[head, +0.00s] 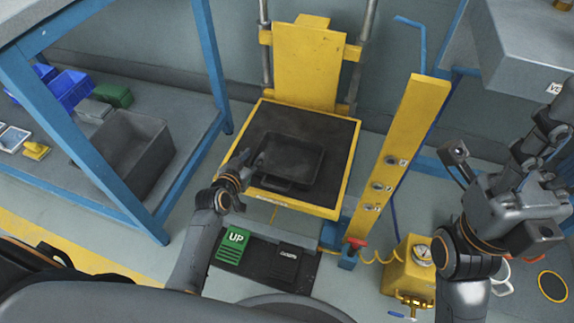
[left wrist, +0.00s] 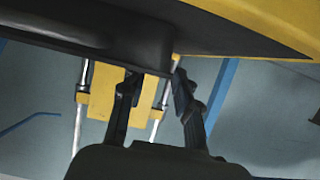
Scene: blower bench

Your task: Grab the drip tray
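The drip tray (head: 290,160) is a dark, shallow rectangular pan with a raised rim and a handle-like bar at its front side. It lies on the black top of the yellow lift platform. My left gripper (head: 246,158) is at the tray's left side, close to the rim. In the left wrist view, the left gripper's two fingers (left wrist: 156,84) are apart, with the dark tray's edge (left wrist: 125,40) close to the tips. I cannot tell if they touch it. My right gripper (head: 545,150) is at the right, away from the tray, its fingers unclear.
The lift platform (head: 341,192) has a yellow rim and a yellow back plate (head: 308,65). A yellow post (head: 408,130) stands to its right. A blue-framed bench (head: 55,105) with a grey bin (head: 150,135) is at left. A green UP pedal (head: 234,243) lies in front.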

